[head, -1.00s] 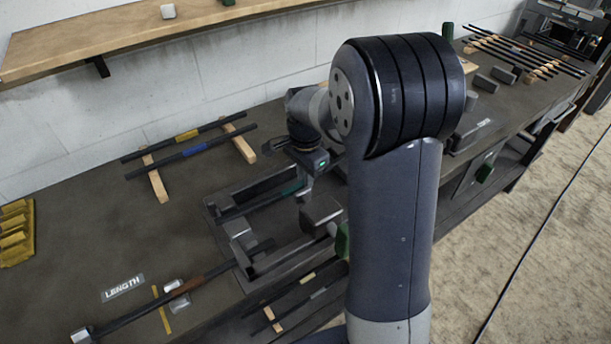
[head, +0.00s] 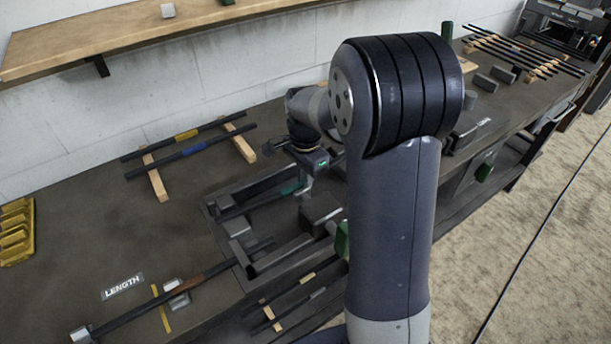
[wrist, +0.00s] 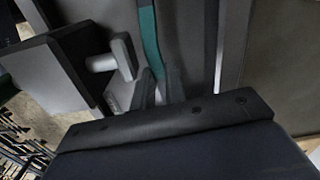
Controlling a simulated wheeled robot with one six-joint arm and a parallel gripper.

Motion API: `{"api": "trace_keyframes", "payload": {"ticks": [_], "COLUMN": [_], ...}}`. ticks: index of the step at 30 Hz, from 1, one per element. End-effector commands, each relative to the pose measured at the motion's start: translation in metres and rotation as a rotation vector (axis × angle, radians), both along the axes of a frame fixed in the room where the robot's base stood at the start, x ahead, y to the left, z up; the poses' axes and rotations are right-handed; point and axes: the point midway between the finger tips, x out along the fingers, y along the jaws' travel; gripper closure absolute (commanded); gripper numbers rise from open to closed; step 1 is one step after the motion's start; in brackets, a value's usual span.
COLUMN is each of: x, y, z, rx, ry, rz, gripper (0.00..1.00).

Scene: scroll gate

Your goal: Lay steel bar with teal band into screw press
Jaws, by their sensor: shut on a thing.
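The steel bar with teal band lies low inside the screw press, along its rear wall. Its teal band (head: 290,188) shows beside my gripper and also in the wrist view (wrist: 149,42). My gripper (head: 305,186) is shut on the bar near the band. The screw press (head: 213,206) is a dark open frame on the bench with a grey block (head: 238,227) and a thick jaw (head: 320,209). Its green handle (head: 342,240) is partly behind my arm. In the wrist view the jaw (wrist: 70,62) is close by. I cannot tell whether the bar touches the press floor.
Bars with yellow (head: 187,135) and blue (head: 194,148) bands rest on wooden strips behind. A LENGTH gauge (head: 122,287) with a brown-banded bar lies front left. More bars lie at the front and far right. A wooden shelf overhangs the back. The left bench is mostly clear.

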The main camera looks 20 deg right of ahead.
Motion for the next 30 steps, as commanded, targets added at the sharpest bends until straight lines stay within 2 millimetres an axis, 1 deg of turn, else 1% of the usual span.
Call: {"api": "trace_keyframes", "payload": {"ticks": [1, 15, 24, 25, 30], "x": [0.003, 0.001, 0.0, 0.0, 0.0], "y": [0.0, 0.0, 0.0, 0.0, 0.0], "z": [-0.001, -0.011, -0.011, -0.011, -0.011], "rx": [-0.002, -0.002, -0.001, -0.001, 0.0], "ry": [-0.011, -0.001, 0.0, 0.0, 0.001], "rz": [0.001, 0.002, 0.003, 0.003, 0.002], "gripper": [1.0, 1.0, 1.0, 0.86, 0.72]}}
